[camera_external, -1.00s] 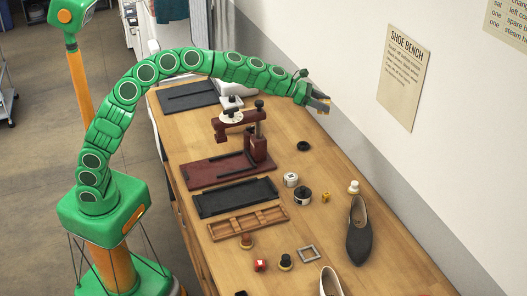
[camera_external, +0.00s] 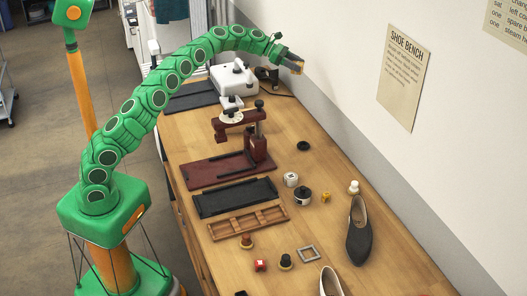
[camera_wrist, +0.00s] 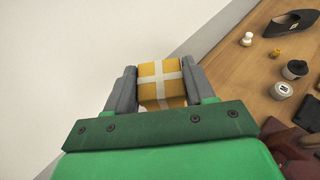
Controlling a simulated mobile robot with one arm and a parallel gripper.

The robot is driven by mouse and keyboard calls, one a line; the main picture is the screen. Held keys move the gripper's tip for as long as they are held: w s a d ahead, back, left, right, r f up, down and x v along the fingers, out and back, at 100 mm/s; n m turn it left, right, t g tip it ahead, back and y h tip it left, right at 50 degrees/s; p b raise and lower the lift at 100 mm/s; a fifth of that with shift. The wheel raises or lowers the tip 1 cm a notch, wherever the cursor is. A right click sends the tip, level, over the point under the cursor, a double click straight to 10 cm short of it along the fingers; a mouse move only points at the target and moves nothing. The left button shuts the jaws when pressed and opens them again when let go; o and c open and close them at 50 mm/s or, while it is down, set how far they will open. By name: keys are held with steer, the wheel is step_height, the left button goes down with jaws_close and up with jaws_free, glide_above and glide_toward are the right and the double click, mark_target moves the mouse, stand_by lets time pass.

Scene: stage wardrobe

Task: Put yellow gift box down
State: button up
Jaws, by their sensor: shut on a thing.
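The yellow gift box (camera_wrist: 158,76), with a white ribbon cross, sits between the two grey fingers of my gripper (camera_wrist: 158,88) in the wrist view. My gripper is shut on it. In the outside view my gripper (camera_external: 292,62) is raised at the far end of the bench, near the wall, and a bit of the yellow box (camera_external: 297,69) shows at its tip. The box is clear of the wooden bench top (camera_external: 330,237). Its lower part is partly hidden by the gripper body.
A dark red press (camera_external: 262,150) and a white machine (camera_external: 233,79) stand on the bench. Bare wood shows around the black ring (camera_external: 303,146).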

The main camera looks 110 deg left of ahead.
steer(key=shift+s+a+f+m+h, duration=0.55)
steer(key=shift+s+a+f, duration=0.3)
steer(key=shift+s, duration=1.95)
step_height(320, 180, down, 26)
steer(key=shift+r, duration=0.2)
steer(key=shift+a+f, duration=0.1)
steer(key=shift+f, duration=0.45)
steer(key=o, duration=1.1)
